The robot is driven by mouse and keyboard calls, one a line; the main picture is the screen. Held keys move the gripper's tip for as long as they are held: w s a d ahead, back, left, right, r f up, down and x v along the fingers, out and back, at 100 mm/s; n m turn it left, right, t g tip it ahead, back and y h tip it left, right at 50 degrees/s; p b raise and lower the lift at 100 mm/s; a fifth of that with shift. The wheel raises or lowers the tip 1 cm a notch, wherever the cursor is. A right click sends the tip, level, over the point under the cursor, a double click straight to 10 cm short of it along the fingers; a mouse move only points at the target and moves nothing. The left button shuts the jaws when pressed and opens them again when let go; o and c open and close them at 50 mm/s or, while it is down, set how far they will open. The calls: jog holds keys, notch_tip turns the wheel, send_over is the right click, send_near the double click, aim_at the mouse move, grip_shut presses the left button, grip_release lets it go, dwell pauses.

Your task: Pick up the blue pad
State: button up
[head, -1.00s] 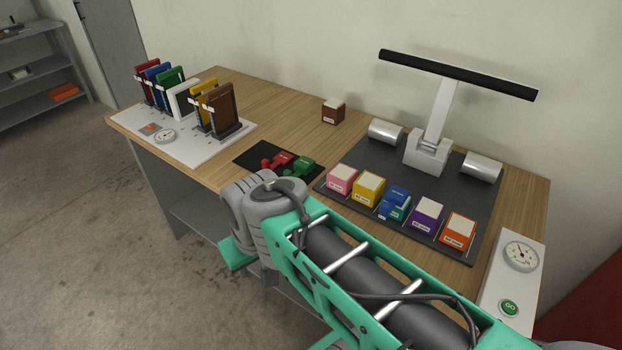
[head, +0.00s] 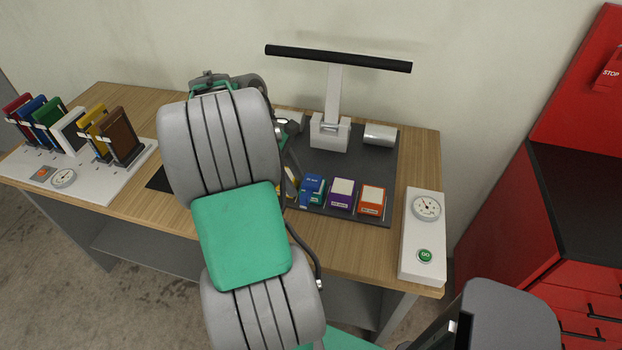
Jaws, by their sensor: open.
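Two blue things show in the head view, and I cannot tell for certain which is the pad. One is an upright blue panel (head: 33,110) in the rack of coloured panels at the left. The other is a small blue block (head: 312,184) in the row of coloured boxes on the dark mat, with a teal part under or beside it. My arm stands tall in the middle of the view, between these two, its far end over the back of the table. My gripper's fingers do not show, hidden behind my arm or out of frame.
The dark mat (head: 375,208) bears a purple box (head: 341,194), an orange box (head: 371,201) and a white stand (head: 331,128) with a black bar. A white panel (head: 424,240) with a dial sits at the right end. A red cabinet (head: 577,230) stands further right.

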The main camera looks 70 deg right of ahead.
aim_at(303, 195)
jog(key=x, duration=0.7)
jog(key=shift+d+f+b, duration=0.1)
jog(key=shift+d+b, duration=0.05)
jog(key=shift+b, duration=0.15)
jog(key=shift+w, duration=0.1)
grip_shut()
